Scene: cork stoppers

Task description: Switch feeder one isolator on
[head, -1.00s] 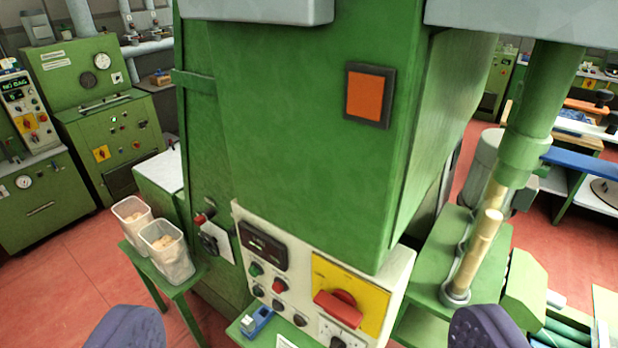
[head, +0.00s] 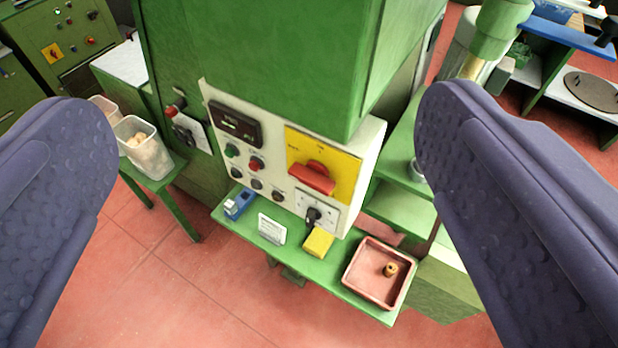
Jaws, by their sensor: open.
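A red rotary handle (head: 313,178) sits on a yellow plate (head: 346,171) on the cream control panel (head: 369,147) of the green machine. The handle lies nearly level, tilted down to the right; lettering on the plate is too small to read surely. Which feeder it serves I cannot tell. Below it is a black selector knob (head: 314,215) on a white plate. My gripper (head: 262,115) is open, its two purple fingers at the left and right of the view. The panel shows between them, farther off, and nothing is held.
Under the panel, a green shelf (head: 335,268) bears a blue object (head: 239,203), a white card (head: 271,228), a yellow block (head: 319,241) and a pink tray (head: 350,262) with a cork-coloured piece. Clear tubs (head: 148,155) stand on a left stand.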

